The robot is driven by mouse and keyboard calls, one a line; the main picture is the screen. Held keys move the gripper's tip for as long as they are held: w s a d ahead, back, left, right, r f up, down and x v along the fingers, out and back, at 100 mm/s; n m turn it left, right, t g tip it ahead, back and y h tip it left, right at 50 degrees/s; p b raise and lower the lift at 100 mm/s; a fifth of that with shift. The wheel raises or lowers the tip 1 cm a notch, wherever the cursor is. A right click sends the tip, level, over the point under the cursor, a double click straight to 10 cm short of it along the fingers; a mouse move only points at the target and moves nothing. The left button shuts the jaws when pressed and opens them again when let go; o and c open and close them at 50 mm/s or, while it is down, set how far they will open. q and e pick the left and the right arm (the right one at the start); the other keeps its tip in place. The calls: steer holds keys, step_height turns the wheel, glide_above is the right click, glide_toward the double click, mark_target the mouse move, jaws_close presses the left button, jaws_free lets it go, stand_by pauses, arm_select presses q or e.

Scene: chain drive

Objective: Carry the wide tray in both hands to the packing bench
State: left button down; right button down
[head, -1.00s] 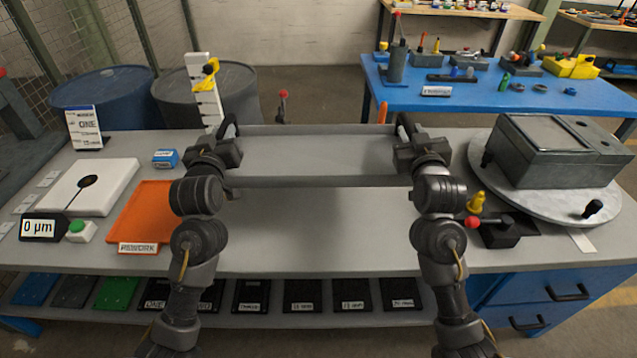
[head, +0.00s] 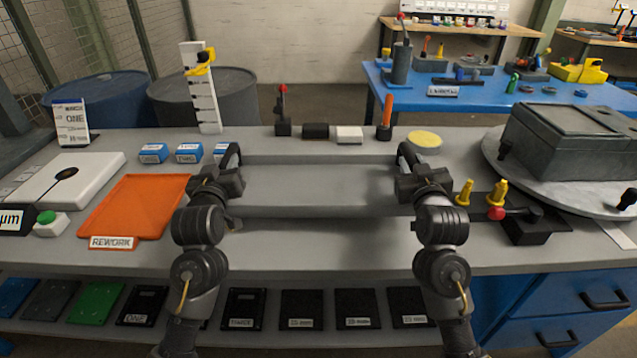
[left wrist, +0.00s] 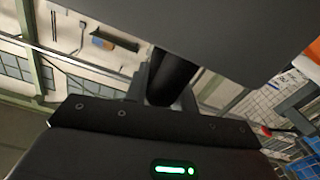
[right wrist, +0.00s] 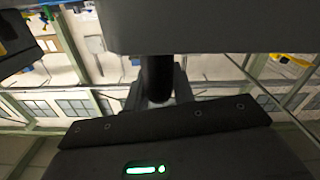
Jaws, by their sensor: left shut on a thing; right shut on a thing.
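The wide grey tray (head: 320,205) is in front of me, spanning the gap between my two grippers in the head view. Its inside looks empty. My left gripper (head: 229,166) is shut on the black handle at its left end, and my right gripper (head: 408,166) on the handle at its right end. In the left wrist view the tray wall (left wrist: 200,30) fills the top, with the dark handle (left wrist: 172,80) between the fingers. The right wrist view likewise shows the wall (right wrist: 210,25) and handle (right wrist: 157,80). I cannot tell the tray's height over the grey bench (head: 320,245).
Behind the tray are a red-knobbed lever (head: 283,115), a black block (head: 315,131), a white block (head: 348,134) and an orange handle (head: 386,112). An orange rework mat (head: 135,205) lies left, a grey box on a turntable (head: 575,140) right. A blue table (head: 480,105) stands beyond.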

arm_select(q)
steer(key=shift+a, duration=0.1)
stand_by(0.3)
